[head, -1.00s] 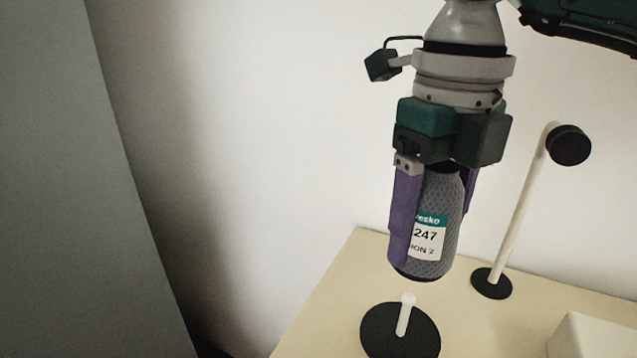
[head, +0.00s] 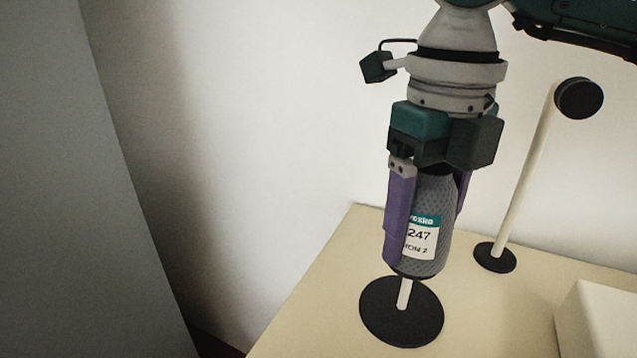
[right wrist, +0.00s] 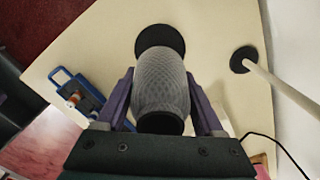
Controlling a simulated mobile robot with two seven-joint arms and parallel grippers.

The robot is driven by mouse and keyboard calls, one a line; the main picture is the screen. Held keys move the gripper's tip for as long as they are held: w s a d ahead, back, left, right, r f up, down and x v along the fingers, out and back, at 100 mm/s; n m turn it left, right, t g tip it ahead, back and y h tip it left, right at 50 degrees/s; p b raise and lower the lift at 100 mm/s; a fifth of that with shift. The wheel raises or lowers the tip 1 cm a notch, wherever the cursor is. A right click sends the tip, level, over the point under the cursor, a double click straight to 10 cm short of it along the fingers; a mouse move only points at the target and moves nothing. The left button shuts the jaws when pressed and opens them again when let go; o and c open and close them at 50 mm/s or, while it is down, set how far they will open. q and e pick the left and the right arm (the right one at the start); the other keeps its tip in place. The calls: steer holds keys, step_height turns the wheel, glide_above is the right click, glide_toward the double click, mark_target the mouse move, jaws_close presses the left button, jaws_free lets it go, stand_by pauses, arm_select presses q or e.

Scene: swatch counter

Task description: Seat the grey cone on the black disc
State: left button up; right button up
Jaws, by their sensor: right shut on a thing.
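The grey cone (head: 437,215) is a mesh-patterned yarn cone with a white and teal label, held upright. My right gripper (head: 428,220) is shut on it, a purple finger on each side. The black disc (head: 376,318) lies on the counter with a short white peg (head: 404,296) standing at its middle. The cone's base is just above the disc, over the peg; the peg's top is hidden by or inside the cone. In the right wrist view the cone (right wrist: 162,85) covers part of the disc (right wrist: 160,37). My left gripper is not in view.
A cream pole (head: 527,175) with a black knob and round black foot stands to the right on the pale counter (head: 330,290). A white box (head: 600,325) is at the lower right. The right wrist view shows a blue-framed item (right wrist: 75,95) at left.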

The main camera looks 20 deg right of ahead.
mark_target(410, 278)
steer(key=shift+f+b, duration=2.85)
steer(key=shift+f, duration=0.7)
steer(key=o, duration=1.5)
step_height(410, 278, up, 10)
steer(key=shift+p, duration=0.45)
